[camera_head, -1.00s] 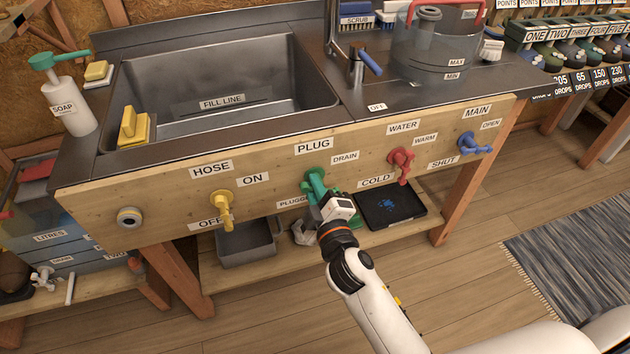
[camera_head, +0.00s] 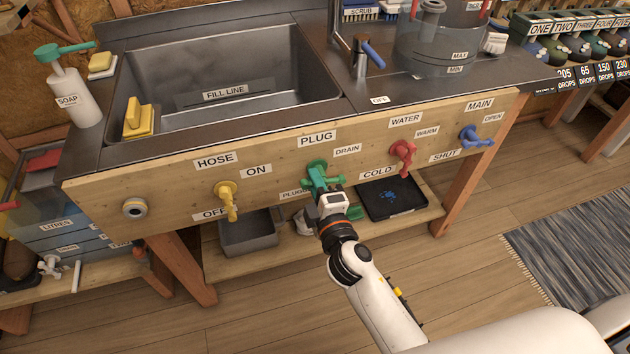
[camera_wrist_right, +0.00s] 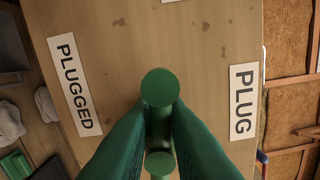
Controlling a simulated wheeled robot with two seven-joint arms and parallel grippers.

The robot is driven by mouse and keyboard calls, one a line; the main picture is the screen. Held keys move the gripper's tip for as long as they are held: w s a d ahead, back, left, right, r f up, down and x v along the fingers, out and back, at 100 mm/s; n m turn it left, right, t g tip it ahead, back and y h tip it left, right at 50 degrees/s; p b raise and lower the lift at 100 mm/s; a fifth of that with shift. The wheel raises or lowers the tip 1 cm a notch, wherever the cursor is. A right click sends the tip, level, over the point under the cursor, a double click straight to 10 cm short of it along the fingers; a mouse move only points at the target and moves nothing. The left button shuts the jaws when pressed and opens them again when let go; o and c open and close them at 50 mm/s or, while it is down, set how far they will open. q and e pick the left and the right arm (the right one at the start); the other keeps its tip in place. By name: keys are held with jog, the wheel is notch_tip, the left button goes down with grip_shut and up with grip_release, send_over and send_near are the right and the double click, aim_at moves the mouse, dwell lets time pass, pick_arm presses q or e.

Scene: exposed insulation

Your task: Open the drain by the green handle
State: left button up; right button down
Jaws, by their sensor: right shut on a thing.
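The green handle (camera_head: 317,172) is on the wooden front panel under the PLUG label (camera_head: 317,139), between the PLUGGED and DRAIN (camera_head: 347,150) labels. The PLUGGED label (camera_wrist_right: 74,84) is to the left there. The drain opening in the sink (camera_head: 225,72) is not visible. My left gripper is not in view.
The yellow HOSE handle (camera_head: 226,200) is to the left, the red WATER handle (camera_head: 403,155) and the blue MAIN handle (camera_head: 476,138) to the right. A grey bin (camera_head: 248,236) and a black tray (camera_head: 392,200) are on the shelf below. The floor in front is clear.

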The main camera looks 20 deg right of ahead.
jog(key=shift+d+f, duration=0.25)
jog(key=shift+f, duration=0.05)
jog(key=c, duration=1.6)
grip_release()
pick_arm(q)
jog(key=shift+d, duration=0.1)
pick_arm(e)
jog(key=shift+o, duration=1)
jog(key=shift+r, duration=0.15)
